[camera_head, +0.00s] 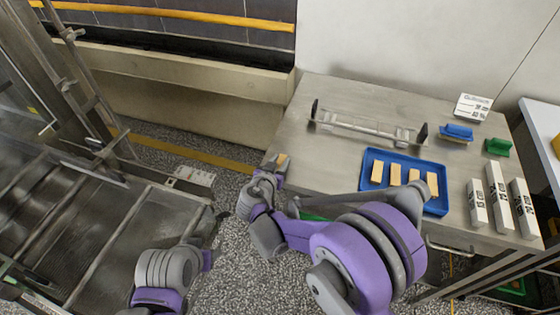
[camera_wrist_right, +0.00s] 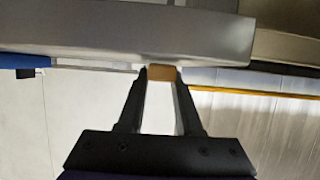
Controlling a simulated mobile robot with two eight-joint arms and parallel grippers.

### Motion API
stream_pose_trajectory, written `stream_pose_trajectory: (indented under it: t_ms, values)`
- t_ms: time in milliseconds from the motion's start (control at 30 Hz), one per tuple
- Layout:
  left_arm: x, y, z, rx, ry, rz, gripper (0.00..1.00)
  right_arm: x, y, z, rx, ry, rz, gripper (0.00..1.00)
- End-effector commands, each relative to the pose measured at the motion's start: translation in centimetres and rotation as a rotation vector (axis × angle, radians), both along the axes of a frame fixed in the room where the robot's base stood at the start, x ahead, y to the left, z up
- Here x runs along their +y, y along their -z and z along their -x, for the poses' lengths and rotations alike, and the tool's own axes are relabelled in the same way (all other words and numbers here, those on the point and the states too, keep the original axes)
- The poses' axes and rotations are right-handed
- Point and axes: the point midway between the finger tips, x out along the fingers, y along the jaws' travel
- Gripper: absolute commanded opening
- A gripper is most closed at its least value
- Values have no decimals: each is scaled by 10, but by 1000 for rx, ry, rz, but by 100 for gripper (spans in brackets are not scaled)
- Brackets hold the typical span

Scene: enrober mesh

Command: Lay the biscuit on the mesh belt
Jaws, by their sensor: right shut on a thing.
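My right gripper (camera_head: 276,165) is shut on a small tan biscuit (camera_head: 282,159), just off the left edge of the steel table. In the right wrist view the biscuit (camera_wrist_right: 161,73) sits between the two fingertips (camera_wrist_right: 161,82). The mesh belt (camera_head: 70,245) is the grey, barred surface of the machine at the left; its fine mesh is hard to make out. The held biscuit is well to the right of it. My left gripper (camera_head: 211,226) is a dark, small shape by the machine's right edge; its jaws are not clear.
The steel table (camera_head: 330,92) carries a blue tray (camera_head: 366,153) with several biscuits, a metal rack (camera_head: 365,128), blue (camera_head: 457,132) and green (camera_head: 498,146) brushes, and several white boxes (camera_head: 498,195). Speckled floor (camera_head: 235,255) lies between table and machine.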

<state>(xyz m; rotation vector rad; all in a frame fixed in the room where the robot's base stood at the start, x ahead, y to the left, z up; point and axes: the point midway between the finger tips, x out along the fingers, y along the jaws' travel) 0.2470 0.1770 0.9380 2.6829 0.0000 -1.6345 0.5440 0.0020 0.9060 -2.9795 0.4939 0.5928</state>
Motion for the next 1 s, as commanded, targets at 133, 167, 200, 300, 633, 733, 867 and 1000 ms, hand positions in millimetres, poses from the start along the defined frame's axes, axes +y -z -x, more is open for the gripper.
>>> stream_pose_trajectory:
  t_ms: [133,167,200,300,633,733,867,1000]
  values:
    - [0,3,1,2,0,0,50,0,3,0,1,0,0,3]
    - [0,4,1,2,0,0,50,0,4,0,1,0,0,3]
    - [0,5,2,3,0,0,50,0,6,0,1,0,0,3]
    - [0,4,1,2,0,0,50,0,4,0,0,0,0,52]
    - [0,3,1,2,0,0,50,0,4,0,0,0,0,64]
    - [0,2,1,1,0,0,50,1,2,2,0,-1,0,64]
    - [0,5,2,3,0,0,50,7,-4,18,0,-3,0,64]
    - [0,9,3,6,0,0,50,17,-18,42,1,-4,0,64]
